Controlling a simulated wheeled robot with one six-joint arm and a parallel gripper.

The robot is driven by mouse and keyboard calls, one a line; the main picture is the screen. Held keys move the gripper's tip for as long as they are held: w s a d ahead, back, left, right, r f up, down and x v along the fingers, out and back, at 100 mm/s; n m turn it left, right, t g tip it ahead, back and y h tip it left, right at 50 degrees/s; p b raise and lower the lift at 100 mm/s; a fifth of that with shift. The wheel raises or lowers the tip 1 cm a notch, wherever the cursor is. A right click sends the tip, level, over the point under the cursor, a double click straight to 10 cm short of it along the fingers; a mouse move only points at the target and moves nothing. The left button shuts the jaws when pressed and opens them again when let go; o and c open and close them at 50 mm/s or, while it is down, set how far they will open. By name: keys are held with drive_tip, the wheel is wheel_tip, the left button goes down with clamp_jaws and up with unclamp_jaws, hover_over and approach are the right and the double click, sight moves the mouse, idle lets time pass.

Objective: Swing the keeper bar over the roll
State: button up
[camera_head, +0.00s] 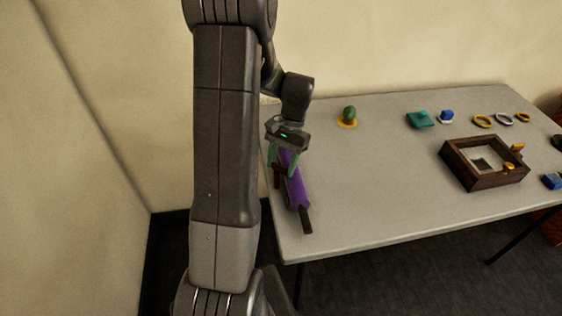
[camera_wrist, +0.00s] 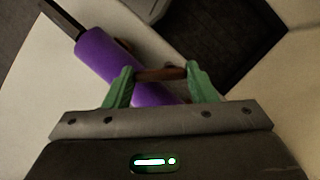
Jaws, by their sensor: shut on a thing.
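The purple roll (camera_head: 297,188) lies on a dark holder (camera_head: 306,221) at the left end of the table. In the wrist view the roll (camera_wrist: 108,62) runs from the upper left to beneath my gripper, with a dark end of the holder (camera_wrist: 62,17) beyond it. My gripper (camera_head: 283,163) is over the far part of the roll. In the wrist view its green fingers (camera_wrist: 162,75) are shut on a short brown bar, the keeper bar (camera_wrist: 158,74), which spans between the fingertips beside the roll. In the head view my gripper hides most of the bar.
The table (camera_head: 370,195) is clear right of the roll. Farther right stand a green piece on a yellow ring (camera_head: 349,114), a teal block (camera_head: 420,119), a dark wooden box (camera_head: 475,180) and several rings. The table's left edge is close to the holder.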

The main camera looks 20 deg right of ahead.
drive_tip(key=shift+w+d+n+g+h, duration=0.1)
drive_tip(key=shift+w+n+g+h, duration=0.25)
drive_tip(key=shift+n, duration=1.1)
drive_tip(key=shift+a+n+g+h, duration=0.15)
drive_tip(key=shift+n+h, duration=0.45)
drive_tip(key=shift+n, duration=0.8)
drive_tip(key=shift+w+d+n+g+h, duration=0.25)
drive_tip(key=shift+n+h, duration=0.2)
drive_tip(key=shift+n, duration=1)
drive_tip(key=shift+a, duration=0.1)
drive_tip(key=o, duration=1)
drive_tip(key=v, duration=1.3)
drive_tip(key=shift+w+r, duration=0.25)
drive_tip(key=shift+r, duration=0.1)
